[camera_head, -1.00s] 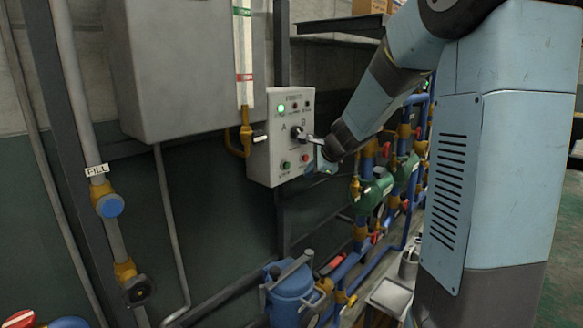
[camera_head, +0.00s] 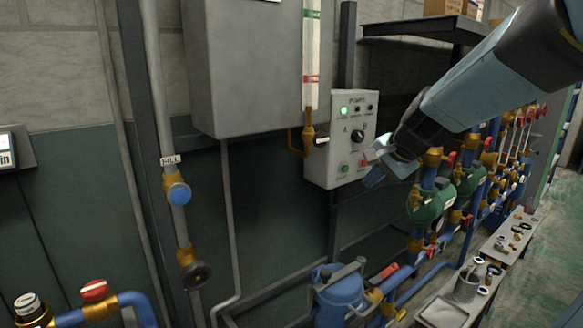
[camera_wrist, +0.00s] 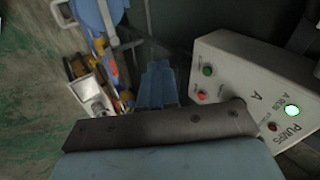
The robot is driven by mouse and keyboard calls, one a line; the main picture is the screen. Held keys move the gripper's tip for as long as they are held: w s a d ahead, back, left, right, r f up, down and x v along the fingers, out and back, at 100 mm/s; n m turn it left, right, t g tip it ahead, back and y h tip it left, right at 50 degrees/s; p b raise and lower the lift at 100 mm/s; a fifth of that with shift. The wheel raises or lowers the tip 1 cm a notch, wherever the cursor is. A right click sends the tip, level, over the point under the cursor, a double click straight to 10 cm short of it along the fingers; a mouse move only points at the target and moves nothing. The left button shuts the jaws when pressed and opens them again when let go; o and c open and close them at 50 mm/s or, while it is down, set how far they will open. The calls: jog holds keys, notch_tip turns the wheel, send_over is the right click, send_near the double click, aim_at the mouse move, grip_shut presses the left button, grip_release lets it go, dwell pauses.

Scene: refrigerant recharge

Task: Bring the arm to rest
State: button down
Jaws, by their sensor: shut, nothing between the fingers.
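My gripper (camera_head: 374,163) is shut and empty, at the end of my blue-grey arm, which comes in from the upper right. It is in front of the lower right part of the pump control box (camera_head: 328,142). I cannot tell whether it touches the box. The box is pale grey, with a lit green lamp, a black selector knob (camera_head: 357,136), and green and red buttons. In the wrist view my shut fingers (camera_wrist: 158,84) point away from the camera, with the control box (camera_wrist: 240,75) to their right.
A grey tank cabinet (camera_head: 245,70) with a sight gauge hangs left of the box. Blue pipes with green pumps (camera_head: 428,202) run at the right, below my arm. A blue canister (camera_head: 339,300) stands low. A dark shelf (camera_head: 415,28) with cartons is at the upper right.

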jog(key=s+d+n+g+h, duration=0.1)
jog(key=s+d+n+h, duration=0.2)
jog(key=s+n, duration=0.6)
jog(key=s+d, duration=0.1)
jog(key=s, duration=1)
jog(key=shift+s+r+n, duration=0.2)
jog(key=shift+n, duration=0.2)
jog(key=shift+d, duration=0.1)
